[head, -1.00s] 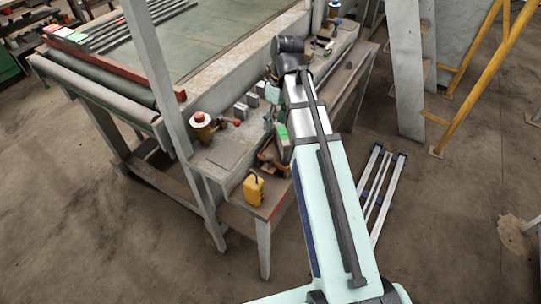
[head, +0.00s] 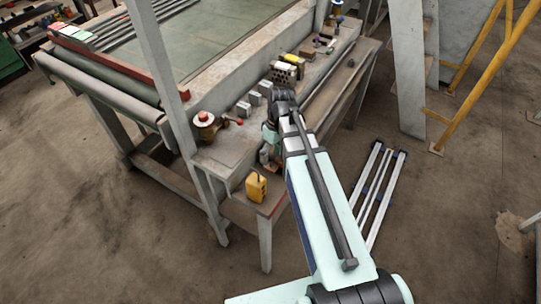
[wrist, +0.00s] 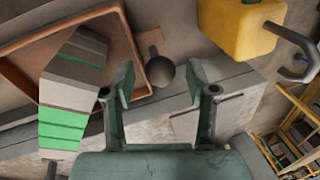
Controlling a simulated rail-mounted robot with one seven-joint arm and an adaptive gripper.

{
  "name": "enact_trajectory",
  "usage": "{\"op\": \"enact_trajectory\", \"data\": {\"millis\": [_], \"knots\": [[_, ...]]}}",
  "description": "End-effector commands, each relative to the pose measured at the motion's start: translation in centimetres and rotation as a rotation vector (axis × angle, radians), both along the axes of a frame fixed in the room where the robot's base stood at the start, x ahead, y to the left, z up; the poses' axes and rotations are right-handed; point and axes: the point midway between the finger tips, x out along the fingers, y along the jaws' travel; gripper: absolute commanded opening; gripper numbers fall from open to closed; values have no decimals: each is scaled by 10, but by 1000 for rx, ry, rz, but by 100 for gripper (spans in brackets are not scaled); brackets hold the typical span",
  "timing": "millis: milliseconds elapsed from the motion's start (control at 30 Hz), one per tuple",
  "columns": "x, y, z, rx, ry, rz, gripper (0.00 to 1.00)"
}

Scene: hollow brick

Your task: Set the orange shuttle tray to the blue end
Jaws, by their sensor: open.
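The orange shuttle tray (wrist: 60,32) shows in the upper left of the wrist view, with a raised rim and a grey block with green bands (wrist: 72,85) over or in it. A dark round knob (wrist: 160,71) on a short orange bracket sticks out at its right side. My gripper (wrist: 160,82) is open, its two fingers apart on either side of the knob in the picture; I cannot tell how far above it they are. In the head view my gripper (head: 269,136) is over the bench and mostly hides the tray. I cannot make out a blue end.
A yellow box (wrist: 243,28) with a dark handle stands near the tray; it also shows in the head view (head: 257,186). A red-topped spool (head: 204,123), grey blocks (head: 248,108) and a block with holes (head: 285,72) stand along the bench. A grey post (head: 168,90) rises at left.

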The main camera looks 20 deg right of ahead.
Motion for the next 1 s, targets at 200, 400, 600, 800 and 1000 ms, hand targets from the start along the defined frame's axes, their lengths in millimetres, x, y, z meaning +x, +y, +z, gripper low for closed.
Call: {"op": "enact_trajectory", "data": {"millis": [200,400,600,800,1000], "knots": [[-2,2,-14,0,1,0,57],[-2,3,-17,0,0,1,57],[-2,3,-17,0,0,0,46],[-2,3,-17,0,0,0,0],[-1,3,-17,0,0,1,0]]}}
